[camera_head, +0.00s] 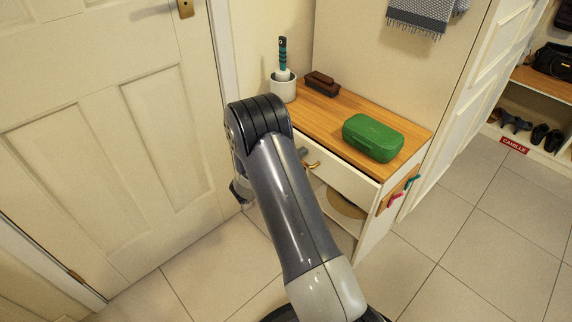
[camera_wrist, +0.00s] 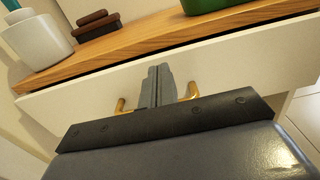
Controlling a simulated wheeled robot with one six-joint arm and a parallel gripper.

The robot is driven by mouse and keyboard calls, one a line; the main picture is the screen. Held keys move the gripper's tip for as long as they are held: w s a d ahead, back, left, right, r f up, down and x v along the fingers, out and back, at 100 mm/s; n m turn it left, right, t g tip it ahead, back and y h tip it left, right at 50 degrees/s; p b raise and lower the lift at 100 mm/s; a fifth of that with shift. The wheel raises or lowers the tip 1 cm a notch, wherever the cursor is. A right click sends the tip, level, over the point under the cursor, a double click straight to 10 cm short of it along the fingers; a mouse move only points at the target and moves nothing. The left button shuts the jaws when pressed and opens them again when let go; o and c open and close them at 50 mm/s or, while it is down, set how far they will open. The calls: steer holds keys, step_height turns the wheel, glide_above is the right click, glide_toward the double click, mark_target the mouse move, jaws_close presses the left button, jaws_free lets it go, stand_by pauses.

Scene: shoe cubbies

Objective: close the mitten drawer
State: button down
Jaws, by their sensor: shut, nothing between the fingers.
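The mitten drawer's white front (camera_head: 345,180) is under the wooden top of a small cabinet. A dark gap shows between the top and the drawer front, which looks slightly out. Its brass handle (camera_head: 311,165) is partly behind my arm. In the wrist view the drawer front (camera_wrist: 240,75) spans the picture. My gripper's fingers (camera_wrist: 157,80) are shut and empty, pointing at the front between the two ends of the handle (camera_wrist: 192,91). They hide the handle's middle; I cannot tell whether they touch it. In the head view my arm hides most of the gripper.
On the wooden top (camera_head: 345,115) stand a green case (camera_head: 373,138), a brown brush (camera_head: 322,84) and a white pot (camera_head: 283,88) with a handled brush. Pink and teal hooks (camera_head: 395,202) stick out from the cabinet's right side. A white door (camera_head: 110,130) is at left. Tiled floor is clear at right.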

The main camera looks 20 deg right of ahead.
mark_target(312, 145)
steer(key=shift+x, duration=1.25)
steer(key=shift+b+x, duration=0.4)
steer(key=shift+x, duration=0.65)
steer(key=shift+r, duration=0.15)
steer(key=shift+a, duration=0.15)
steer(key=shift+s+a, duration=0.1)
steer(key=shift+a, duration=0.15)
steer(key=p+v, duration=0.2)
steer(key=v, duration=1.1)
steer(key=shift+s+a, duration=0.15)
steer(key=shift+a, duration=0.15)
steer(key=shift+d, duration=0.1)
